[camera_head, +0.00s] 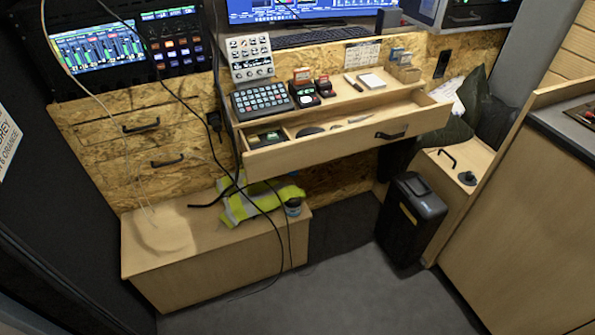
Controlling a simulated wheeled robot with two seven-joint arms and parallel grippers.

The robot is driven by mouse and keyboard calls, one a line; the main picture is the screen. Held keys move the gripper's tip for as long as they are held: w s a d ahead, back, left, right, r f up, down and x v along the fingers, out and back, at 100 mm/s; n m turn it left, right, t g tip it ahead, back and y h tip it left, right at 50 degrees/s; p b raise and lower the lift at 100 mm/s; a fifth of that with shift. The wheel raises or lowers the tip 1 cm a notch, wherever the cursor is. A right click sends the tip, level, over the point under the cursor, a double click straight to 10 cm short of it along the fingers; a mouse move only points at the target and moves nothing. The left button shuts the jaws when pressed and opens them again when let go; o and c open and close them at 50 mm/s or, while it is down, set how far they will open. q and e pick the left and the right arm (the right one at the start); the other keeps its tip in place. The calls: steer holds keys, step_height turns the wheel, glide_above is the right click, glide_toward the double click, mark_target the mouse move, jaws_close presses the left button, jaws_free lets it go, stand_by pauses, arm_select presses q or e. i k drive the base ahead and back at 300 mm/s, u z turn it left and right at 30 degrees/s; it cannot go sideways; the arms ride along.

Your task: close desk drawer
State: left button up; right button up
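The desk (345,105) stands at the back middle, with a control keypad and small devices on its top. Its wide wooden drawer (345,137) is pulled out toward me. The drawer has a dark bar handle (391,135) right of the middle of its front. Inside the open drawer lie a dark green item at the left, a dark rounded item and some thin objects. Neither of my grippers is in this view, so their state and position do not show.
A low wooden box (215,254) with a yellow vest (255,202) stands below left of the drawer. A black case (410,215) stands on the floor at right. Black cables hang at the drawer's left. Grey floor (335,275) in front is clear.

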mark_target(400, 117)
steer(key=z, duration=1.25)
steer(key=i, duration=1)
steer(key=u, duration=0.65)
steer(key=i, duration=0.8)
steer(key=u, duration=1.05)
steer(key=k, duration=0.3)
steer(key=z, duration=0.3)
